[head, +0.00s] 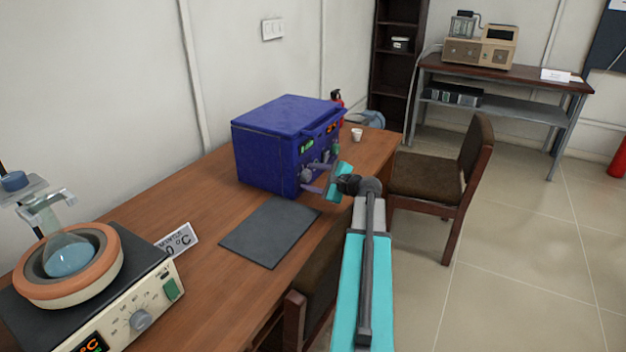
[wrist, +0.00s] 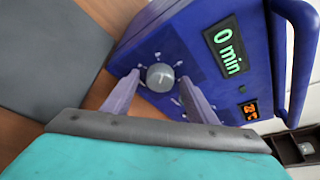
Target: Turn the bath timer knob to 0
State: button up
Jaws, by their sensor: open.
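The bath is a blue box (head: 268,150) on the wooden desk, with its control face toward the right. In the wrist view its front panel (wrist: 192,42) shows a grey round timer knob (wrist: 160,77) with a light pointer mark. A green display (wrist: 227,47) beside the knob reads "0 min". My gripper (wrist: 158,88) is open, with one finger on each side of the knob; I cannot tell whether they touch it. In the head view my gripper (head: 312,182) is at the bath's front, and the knob is hard to make out there.
An orange display (wrist: 251,111) and a blue handle (wrist: 301,50) are on the same face. A dark mat (head: 268,232) lies in front of the bath. A heater with a flask (head: 68,256) stands at the near left. A white cup (head: 357,134) and a chair (head: 440,175) are to the right.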

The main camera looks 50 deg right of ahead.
jog(key=shift+r, duration=0.1)
jog(key=shift+r, duration=0.75)
notch_tip(320, 180, up, 2)
jog(key=shift+r, duration=0.1)
jog(key=shift+s+a, duration=0.35)
jog(key=shift+s, duration=0.05)
jog(key=s+a+b, duration=0.7)
jog(key=s+a, duration=0.1)
jog(key=s, duration=0.1)
jog(key=shift+s+r, duration=0.2)
jog(key=shift+r, duration=0.05)
jog(key=b, duration=0.7)
jog(key=shift+s+a+r, duration=0.15)
jog(key=shift+s+a, duration=0.2)
jog(key=shift+s, duration=0.05)
jog(key=s+b, duration=0.1)
jog(key=b, duration=0.3)
jog(key=shift+a+b, duration=0.35)
jog(key=shift+a, duration=0.05)
